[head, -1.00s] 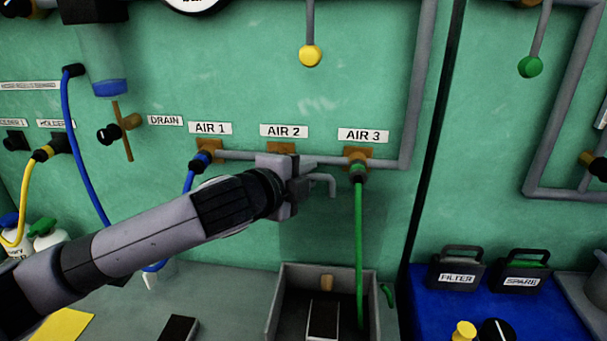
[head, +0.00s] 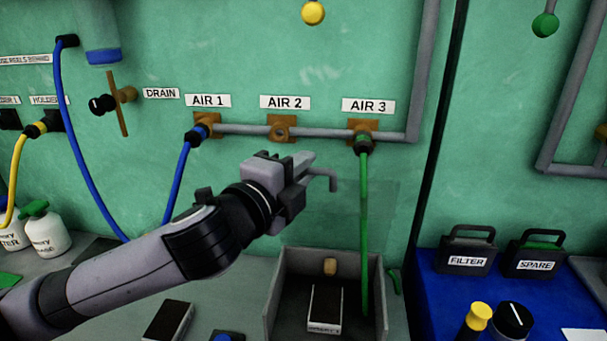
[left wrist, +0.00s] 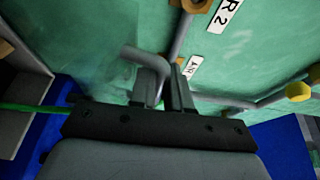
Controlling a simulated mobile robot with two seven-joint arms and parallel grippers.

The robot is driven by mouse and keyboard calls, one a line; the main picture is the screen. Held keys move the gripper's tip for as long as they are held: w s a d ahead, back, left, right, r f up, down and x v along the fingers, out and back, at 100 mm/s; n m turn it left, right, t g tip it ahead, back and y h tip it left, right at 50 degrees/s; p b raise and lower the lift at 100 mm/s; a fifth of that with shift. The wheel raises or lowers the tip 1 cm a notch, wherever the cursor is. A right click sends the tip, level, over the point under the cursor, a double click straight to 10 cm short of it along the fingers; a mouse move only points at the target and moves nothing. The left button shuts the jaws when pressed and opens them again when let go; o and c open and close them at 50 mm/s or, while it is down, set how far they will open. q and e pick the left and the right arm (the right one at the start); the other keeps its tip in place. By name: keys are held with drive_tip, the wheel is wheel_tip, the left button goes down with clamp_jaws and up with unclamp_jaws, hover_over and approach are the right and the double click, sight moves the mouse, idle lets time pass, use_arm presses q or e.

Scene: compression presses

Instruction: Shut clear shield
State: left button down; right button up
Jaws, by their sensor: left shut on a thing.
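The clear shield (head: 340,222) is a faint see-through panel below the AIR 2 and AIR 3 ports, above the open grey box (head: 275,285). A grey bent handle (head: 325,176) shows at its upper part. My left gripper (head: 306,168) is shut on this handle, just below the AIR 2 port (head: 282,132). In the left wrist view the fingers (left wrist: 166,82) close around the grey handle (left wrist: 145,60), and the pale panel beside it is hard to make out. The shield's exact edges are unclear. My right gripper is not in view.
A green hose (head: 364,220) hangs from the AIR 3 port into the box, close right of the gripper. A blue hose (head: 178,180) runs from AIR 1 behind my left arm. FILTER (head: 467,250) and SPARE (head: 533,255) cases stand on a blue surface at right.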

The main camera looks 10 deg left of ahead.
use_arm(q)
drive_tip(key=s+f+m+t+h+b, duration=0.1)
drive_tip(key=s+f+t+b, duration=0.2)
drive_tip(key=s+b, duration=0.4)
drive_tip(key=shift+f+m+h+b, duration=0.4)
drive_tip(key=shift+b, duration=0.65)
drive_tip(key=c, duration=1.4)
unclamp_jaws()
drive_tip(key=shift+c, duration=0.2)
